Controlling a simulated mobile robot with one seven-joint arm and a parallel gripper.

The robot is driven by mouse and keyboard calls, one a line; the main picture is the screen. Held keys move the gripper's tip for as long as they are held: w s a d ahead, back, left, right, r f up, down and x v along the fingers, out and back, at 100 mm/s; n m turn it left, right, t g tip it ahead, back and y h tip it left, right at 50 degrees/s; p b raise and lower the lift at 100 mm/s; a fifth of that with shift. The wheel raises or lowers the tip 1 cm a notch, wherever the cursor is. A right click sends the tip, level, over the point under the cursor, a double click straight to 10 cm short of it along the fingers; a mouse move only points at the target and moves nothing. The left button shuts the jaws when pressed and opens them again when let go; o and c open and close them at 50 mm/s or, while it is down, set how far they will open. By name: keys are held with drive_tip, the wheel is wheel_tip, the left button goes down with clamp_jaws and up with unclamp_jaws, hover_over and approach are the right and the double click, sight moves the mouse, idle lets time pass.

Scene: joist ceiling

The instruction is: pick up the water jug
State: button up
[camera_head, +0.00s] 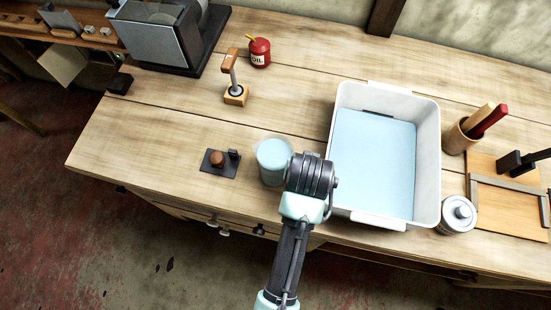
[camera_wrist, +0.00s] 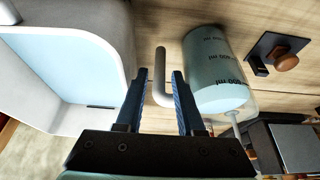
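The water jug (camera_head: 272,158) is a pale blue cylinder near the front edge of the workbench, just left of the white basin. In the wrist view the jug (camera_wrist: 216,75) shows dark millilitre marks, and its pale handle (camera_wrist: 160,78) faces my gripper. My gripper (camera_wrist: 160,72) is open, with its two dark blue fingers on either side of the handle, apart from each other. I cannot tell whether a finger touches the handle or jug. In the head view my wrist hides the fingers and the handle.
The white basin (camera_head: 433,150) with a light blue inside stands close right of my wrist. A small dark plate with a brown knob (camera_head: 217,159) lies left of the jug. A wooden-handled tool (camera_head: 235,92), a red oil can (camera_head: 260,52) and a lidded tin (camera_head: 458,215) stand around.

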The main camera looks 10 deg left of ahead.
drive_tip(key=shift+p+x, duration=0.65)
drive_tip(key=shift+x, duration=1.85)
drive_tip(key=shift+w, duration=0.1)
drive_tip(key=shift+c, duration=0.3)
clamp_jaws()
drive_tip(key=shift+r, duration=0.1)
